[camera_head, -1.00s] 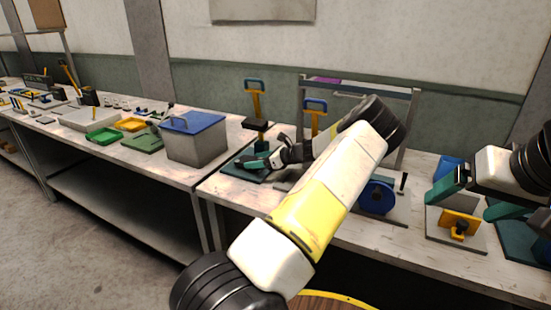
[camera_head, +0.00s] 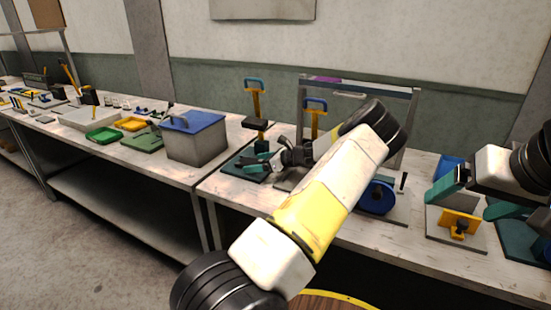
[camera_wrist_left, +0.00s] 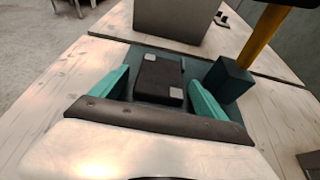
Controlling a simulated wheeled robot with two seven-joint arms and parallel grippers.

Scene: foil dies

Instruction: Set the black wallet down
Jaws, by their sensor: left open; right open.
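The black wallet (camera_wrist_left: 159,80), a dark flat block with pale grey corner patches, lies on a dark teal base plate (camera_wrist_left: 116,52) in the left wrist view. My left gripper (camera_wrist_left: 160,92) is open, with one teal finger on each side of the wallet and visible gaps between. In the head view my left gripper (camera_head: 258,163) is low over the same plate (camera_head: 238,171), at the foot of a yellow-handled press; I cannot make out the wallet clearly there. My right gripper (camera_head: 447,184) is open at the right, above the bench beside a yellow bracket.
A grey box with a blue lid (camera_head: 195,136) stands left of the plate. A dark block on the press (camera_wrist_left: 230,80) rises close to the right finger. A yellow-handled press (camera_head: 315,118) and a blue wheel (camera_head: 376,197) are near my left arm. Green and yellow trays (camera_head: 131,124) lie further left.

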